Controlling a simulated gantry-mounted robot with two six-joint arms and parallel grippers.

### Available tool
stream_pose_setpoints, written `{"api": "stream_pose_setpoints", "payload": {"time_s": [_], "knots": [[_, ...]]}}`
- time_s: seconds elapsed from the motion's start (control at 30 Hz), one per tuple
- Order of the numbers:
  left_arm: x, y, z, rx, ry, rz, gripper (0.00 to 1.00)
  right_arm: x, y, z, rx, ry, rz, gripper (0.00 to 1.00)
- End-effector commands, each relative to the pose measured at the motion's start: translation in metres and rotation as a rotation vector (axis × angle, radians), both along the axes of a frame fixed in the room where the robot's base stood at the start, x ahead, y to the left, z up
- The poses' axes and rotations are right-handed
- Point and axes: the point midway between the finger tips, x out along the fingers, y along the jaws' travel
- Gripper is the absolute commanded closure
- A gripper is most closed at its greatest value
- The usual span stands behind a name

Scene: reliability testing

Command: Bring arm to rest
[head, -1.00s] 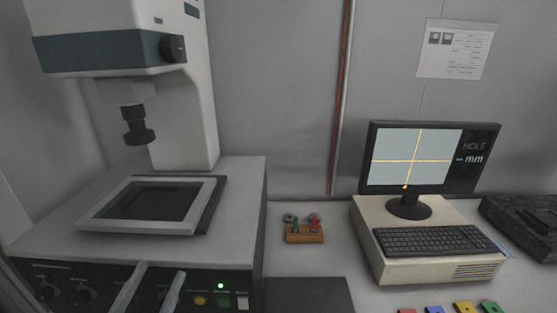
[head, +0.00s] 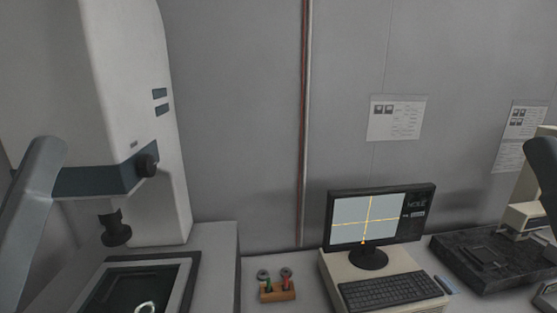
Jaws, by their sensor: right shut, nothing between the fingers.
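A grey link of my left arm (head: 35,200) rises at the left edge, in front of the measuring microscope (head: 135,110). Its gripper is not in view. A dark grey part of my right arm (head: 544,170) shows at the right edge, cut off by the frame, beside a beige instrument. My right gripper is shut and empty; its fingertips cannot be made out clearly.
A pale ring (head: 147,307) lies on the microscope's stage glass (head: 112,282). A small wooden block (head: 277,293) with coloured pins stands beside it. The monitor (head: 366,218), keyboard (head: 392,290), dark granite plate (head: 487,262) and beige instrument (head: 524,216) stand to the right.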

Motion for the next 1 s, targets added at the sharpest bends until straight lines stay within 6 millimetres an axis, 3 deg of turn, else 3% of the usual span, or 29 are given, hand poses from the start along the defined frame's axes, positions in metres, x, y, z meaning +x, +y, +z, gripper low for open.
{"api": "stream_pose_setpoints", "payload": {"time_s": [0.03, 0.1, 0.3, 0.4, 0.53, 1.0], "knots": [[0.000, 0.000, 0.055, 0.000, 0.000, 0.000, 0.28, 0.000, 0.000, 0.055, 0.000, -0.001, 0.000, 1.00], [0.000, 0.000, 0.091, 0.000, 0.000, 0.000, 0.28, 0.000, 0.000, 0.091, 0.000, -0.001, 0.000, 1.00], [0.000, 0.000, 0.184, 0.001, 0.000, 0.001, 0.28, 0.000, 0.000, 0.185, 0.000, -0.001, 0.000, 1.00], [0.000, 0.000, 0.213, 0.001, 0.000, 0.001, 0.28, 0.000, 0.000, 0.214, 0.000, -0.001, 0.000, 1.00], [0.000, 0.000, 0.228, 0.001, 0.001, 0.001, 0.28, 0.000, 0.000, 0.229, 0.000, 0.000, 0.000, 1.00], [0.000, 0.000, 0.225, 0.001, 0.000, 0.001, 0.28, 0.000, 0.000, 0.225, 0.000, 0.000, 0.000, 1.00]]}}
